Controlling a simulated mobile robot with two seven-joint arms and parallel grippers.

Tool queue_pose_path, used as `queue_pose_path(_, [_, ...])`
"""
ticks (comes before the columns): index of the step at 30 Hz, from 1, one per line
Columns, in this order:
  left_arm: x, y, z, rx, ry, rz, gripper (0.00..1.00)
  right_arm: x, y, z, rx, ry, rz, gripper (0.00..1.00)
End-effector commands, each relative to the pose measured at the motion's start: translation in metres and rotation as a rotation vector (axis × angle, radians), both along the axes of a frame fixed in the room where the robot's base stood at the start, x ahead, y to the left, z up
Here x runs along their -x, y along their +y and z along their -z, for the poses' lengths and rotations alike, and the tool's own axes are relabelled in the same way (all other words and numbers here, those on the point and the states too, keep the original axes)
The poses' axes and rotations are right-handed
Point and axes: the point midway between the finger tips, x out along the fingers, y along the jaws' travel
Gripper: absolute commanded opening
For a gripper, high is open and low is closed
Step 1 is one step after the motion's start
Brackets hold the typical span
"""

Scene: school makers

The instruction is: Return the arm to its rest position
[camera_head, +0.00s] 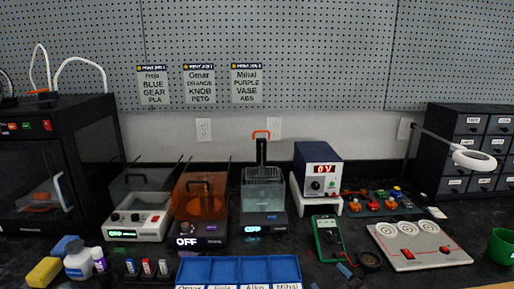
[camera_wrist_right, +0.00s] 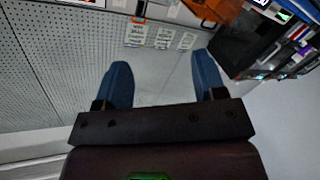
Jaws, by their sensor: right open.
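My right gripper (camera_wrist_right: 161,62) shows in the right wrist view. Its two blue fingers stand wide apart, and nothing is between them. Behind the fingers are the plain wall and the pegboard, seen tilted. No gripper or arm can be made out in the head view. My left gripper is not seen in either view.
The black bench carries a black printer (camera_head: 58,165) at left, several machines along the back, a blue bin tray (camera_head: 240,270) at the front, a green multimeter (camera_head: 329,240), a white panel (camera_head: 418,245), a green cup (camera_head: 501,246) and a drawer cabinet (camera_head: 470,135).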

Motion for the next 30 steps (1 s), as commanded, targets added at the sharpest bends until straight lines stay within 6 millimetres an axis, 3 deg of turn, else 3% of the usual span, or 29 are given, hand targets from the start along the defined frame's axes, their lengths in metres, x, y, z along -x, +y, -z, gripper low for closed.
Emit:
queue_pose_path(6, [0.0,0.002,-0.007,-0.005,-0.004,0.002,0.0,0.062,-0.037,0.056,-0.168,0.214,0.133,0.64])
queue_pose_path(15, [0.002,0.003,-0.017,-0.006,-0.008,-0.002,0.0,0.165,-0.084,0.122,-0.283,0.421,0.33,0.64])
queue_pose_path(21, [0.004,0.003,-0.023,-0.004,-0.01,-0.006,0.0,0.234,-0.1,0.158,-0.303,0.544,0.432,0.64])
queue_pose_path(25, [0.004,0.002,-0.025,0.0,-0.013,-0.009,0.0,0.261,-0.104,0.17,-0.304,0.592,0.459,0.64])
queue_pose_path(30, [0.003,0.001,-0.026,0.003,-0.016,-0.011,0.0,0.271,-0.105,0.174,-0.3,0.608,0.468,0.64])
